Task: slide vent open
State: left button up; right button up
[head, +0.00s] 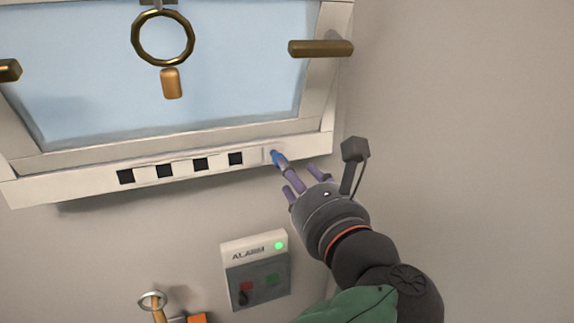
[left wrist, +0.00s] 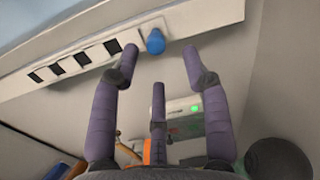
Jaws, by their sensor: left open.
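The vent is a white strip (head: 218,163) along the lower window frame, with several black square openings; it also shows in the left wrist view (left wrist: 70,67). A small blue knob (head: 277,158) sticks out at its right end. In the left wrist view the blue knob (left wrist: 155,41) lies between the two upper fingertips, closer to the left one. My left gripper (head: 301,180) is open, its purple fingers pointing at the knob, one fingertip very near it. I cannot tell whether they touch. The left wrist view shows this gripper's (left wrist: 162,62) three spread fingers. My right gripper is not in view.
Above is a window (head: 220,75) with a brass handle (head: 320,48) and a hanging brass ring (head: 162,38). An alarm box (head: 256,270) with a green light is on the wall below. A ringed handle (head: 153,302) stands lower left. The right wall is bare.

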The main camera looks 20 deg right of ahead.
pick_arm(q)
jog(key=s, duration=0.4)
jog(key=shift+s, duration=0.3)
dwell(0.3)
